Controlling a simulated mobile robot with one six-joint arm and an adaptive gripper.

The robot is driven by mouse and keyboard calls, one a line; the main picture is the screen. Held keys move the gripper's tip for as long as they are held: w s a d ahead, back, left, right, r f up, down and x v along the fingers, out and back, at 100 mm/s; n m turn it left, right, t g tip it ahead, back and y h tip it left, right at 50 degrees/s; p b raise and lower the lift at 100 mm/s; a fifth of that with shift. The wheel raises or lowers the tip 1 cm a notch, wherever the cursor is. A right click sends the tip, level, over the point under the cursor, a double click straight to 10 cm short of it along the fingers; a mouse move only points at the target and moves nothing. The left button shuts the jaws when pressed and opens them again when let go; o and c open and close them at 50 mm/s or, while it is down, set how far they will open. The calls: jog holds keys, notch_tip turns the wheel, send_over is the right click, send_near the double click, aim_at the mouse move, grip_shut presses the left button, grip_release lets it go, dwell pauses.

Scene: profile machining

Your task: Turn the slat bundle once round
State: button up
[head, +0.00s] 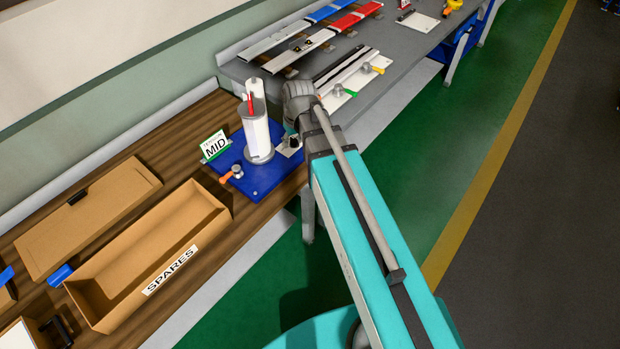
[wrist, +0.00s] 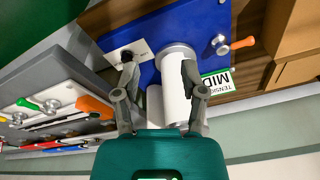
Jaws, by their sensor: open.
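A thick white upright column (head: 257,134) stands on a round grey base on the blue plate (head: 266,187); no separate slats show on it, so I cannot tell for sure that it is the slat bundle. A slimmer white roll (head: 255,88) rises behind it. In the wrist view the white column (wrist: 174,88) lies partly between the fingers of my gripper (wrist: 160,58), nearer the right finger, which overlaps its edge. My gripper is open; contact cannot be told. In the head view my arm hides most of it.
A "TENSION MID" sign (head: 214,146) and an orange-handled knob (head: 232,173) stand beside the column. The "SPARES" box (head: 165,275) is at lower left. The grey table (head: 400,50) behind holds white, blue and red slats (head: 355,17) and clamps.

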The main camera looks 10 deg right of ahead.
jog(key=s+d+f+m+g+h+b, duration=0.1)
jog(key=s+d+f+m+b, duration=0.1)
jog(key=s+f+b, duration=0.5)
jog(key=shift+s+d+f, duration=0.25)
jog(key=shift+d+f, duration=0.25)
jog(key=shift+d, duration=0.1)
jog(key=shift+s, duration=0.1)
jog(key=s, duration=0.1)
jog(key=s+d+m, duration=0.1)
jog(key=s, duration=0.1)
jog(key=shift+d+g, duration=0.1)
jog(key=shift+g, duration=0.2)
jog(key=shift+d, duration=0.15)
